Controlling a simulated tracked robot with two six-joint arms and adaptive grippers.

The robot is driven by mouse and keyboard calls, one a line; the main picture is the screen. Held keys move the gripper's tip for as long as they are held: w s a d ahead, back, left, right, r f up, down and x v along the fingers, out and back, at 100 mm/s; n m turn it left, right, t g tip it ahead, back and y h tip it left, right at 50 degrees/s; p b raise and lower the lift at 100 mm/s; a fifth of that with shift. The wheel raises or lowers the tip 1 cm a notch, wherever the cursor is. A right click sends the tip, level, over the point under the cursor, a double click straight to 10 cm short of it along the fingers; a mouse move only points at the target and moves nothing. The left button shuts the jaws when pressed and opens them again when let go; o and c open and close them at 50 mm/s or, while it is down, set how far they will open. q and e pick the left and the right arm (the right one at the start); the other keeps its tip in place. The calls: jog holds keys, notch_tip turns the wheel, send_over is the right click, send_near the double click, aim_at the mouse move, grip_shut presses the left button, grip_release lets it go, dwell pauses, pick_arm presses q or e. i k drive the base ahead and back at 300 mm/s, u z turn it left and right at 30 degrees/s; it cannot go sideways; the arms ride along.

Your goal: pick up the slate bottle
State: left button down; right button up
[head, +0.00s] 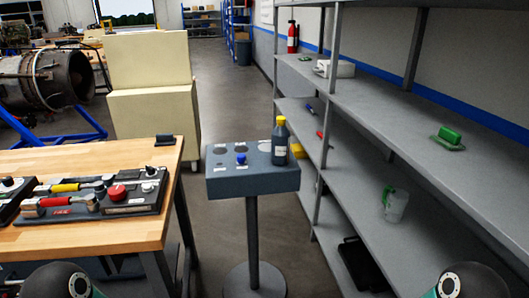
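The slate bottle (280,146) is dark grey with a yellow cap and a pale label. It stands upright on the right part of a small grey pedestal stand (232,187) in the middle of the head view. A blue knob-like item (241,158) and several pale round spots are on the stand's top to its left. Only rounded dark parts of my arms show at the bottom left and bottom right corners. Neither of my grippers is in view, so nothing is seen touching the bottle.
A wooden workbench (137,156) with tool panels stands at the left. Grey metal shelving (395,115) runs along the right, close to the stand, holding a green-handled jug (394,205) and a green item (449,137). A cream cabinet (150,85) stands behind the bench. Floor behind the stand is clear.

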aim_at(280, 136)
jog(key=z, duration=0.2)
jog(key=i, duration=0.85)
jog(key=u, duration=0.7)
jog(key=k, duration=0.4)
jog(key=z, duration=0.2)
jog(key=i, duration=0.6)
jog(key=z, duration=0.05)
